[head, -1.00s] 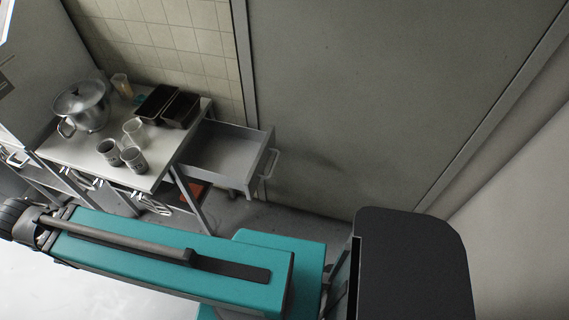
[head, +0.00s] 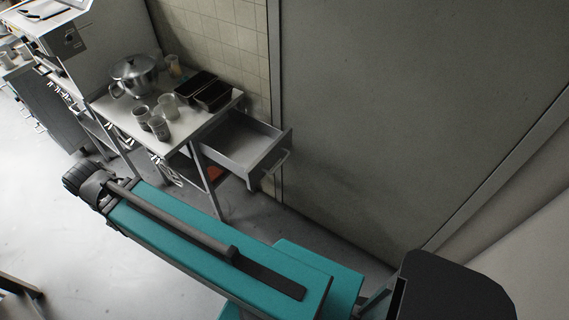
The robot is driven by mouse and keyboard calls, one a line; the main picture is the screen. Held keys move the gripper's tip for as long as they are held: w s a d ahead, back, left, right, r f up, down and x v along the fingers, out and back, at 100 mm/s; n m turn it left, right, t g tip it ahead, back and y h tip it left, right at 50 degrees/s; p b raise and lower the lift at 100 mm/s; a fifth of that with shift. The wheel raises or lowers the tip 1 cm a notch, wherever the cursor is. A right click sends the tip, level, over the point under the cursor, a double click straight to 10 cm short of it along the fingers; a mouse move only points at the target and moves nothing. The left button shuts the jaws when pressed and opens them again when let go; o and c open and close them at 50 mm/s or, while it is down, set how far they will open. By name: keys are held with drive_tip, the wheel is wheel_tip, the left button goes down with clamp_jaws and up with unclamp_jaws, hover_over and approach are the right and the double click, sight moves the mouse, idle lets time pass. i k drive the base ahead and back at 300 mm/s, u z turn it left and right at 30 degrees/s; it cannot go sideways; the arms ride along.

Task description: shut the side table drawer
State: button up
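The side table (head: 112,106) stands against the tiled wall at the upper left of the head view. Its drawer (head: 241,146) is pulled far out from the table's right end and is empty as far as I can see. My teal arm crosses the lower part of the view, apart from the drawer.
On the table are a steel pot (head: 134,76), dark loaf tins (head: 212,95), and several cups (head: 158,127). A grey wall panel (head: 400,110) rises right of the drawer. White floor (head: 60,190) is open at left. A counter with a machine (head: 45,35) stands at upper left.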

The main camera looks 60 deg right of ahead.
sight(244, 145)
drive_tip(key=k, duration=0.15)
drive_tip(key=z, duration=1.75)
drive_tip(key=i, duration=1)
drive_tip(key=k, duration=0.35)
